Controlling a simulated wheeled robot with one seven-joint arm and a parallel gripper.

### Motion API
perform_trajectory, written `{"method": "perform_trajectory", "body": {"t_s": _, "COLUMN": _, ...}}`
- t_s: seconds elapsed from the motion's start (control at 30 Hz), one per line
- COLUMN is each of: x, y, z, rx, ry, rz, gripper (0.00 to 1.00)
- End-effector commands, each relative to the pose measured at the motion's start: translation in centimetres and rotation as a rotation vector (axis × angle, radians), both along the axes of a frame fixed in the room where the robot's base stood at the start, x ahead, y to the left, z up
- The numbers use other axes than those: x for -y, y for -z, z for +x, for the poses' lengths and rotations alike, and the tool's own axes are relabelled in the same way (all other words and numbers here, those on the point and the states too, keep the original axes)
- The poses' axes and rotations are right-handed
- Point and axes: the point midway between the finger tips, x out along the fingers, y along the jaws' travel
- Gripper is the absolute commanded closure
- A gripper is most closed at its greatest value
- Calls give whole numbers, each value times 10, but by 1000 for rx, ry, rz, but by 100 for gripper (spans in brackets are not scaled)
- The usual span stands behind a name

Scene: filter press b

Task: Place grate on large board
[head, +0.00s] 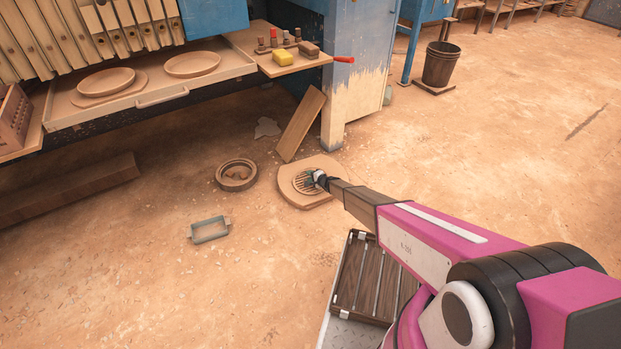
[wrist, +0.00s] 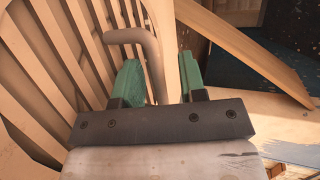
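The grate (head: 301,184) is a round, slatted, light-brown piece. In the head view it appears to lie on the large board (head: 318,162), a tan, roughly round board on the floor. My gripper (head: 314,179) is at the grate's right side and covers part of it. In the wrist view the grate's slats (wrist: 62,75) fill the left side, and its curved grey handle (wrist: 152,62) runs between the two green fingers of my gripper (wrist: 160,80). The fingers are apart, with a visible gap between the handle and the right finger. The grate's underside is hidden.
A plank (head: 300,125) leans against the blue machine (head: 355,75) behind the board. A round ring-shaped piece (head: 236,175) and a small greenish box (head: 209,229) lie on the floor to the left. Open floor extends to the right, with a bucket (head: 440,64) farther back.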

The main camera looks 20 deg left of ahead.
Motion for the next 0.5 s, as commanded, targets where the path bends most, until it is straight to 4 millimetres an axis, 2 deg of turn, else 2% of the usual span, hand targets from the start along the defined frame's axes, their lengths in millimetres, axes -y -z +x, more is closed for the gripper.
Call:
{"method": "perform_trajectory", "body": {"t_s": 0.27, "x": 24, "y": -12, "z": -14, "rx": 0, "ry": 2, "rz": 0, "gripper": 62}}
{"method": "perform_trajectory", "body": {"t_s": 0.5, "x": 63, "y": -28, "z": -36, "rx": 0, "ry": 1, "rz": 0, "gripper": 62}}
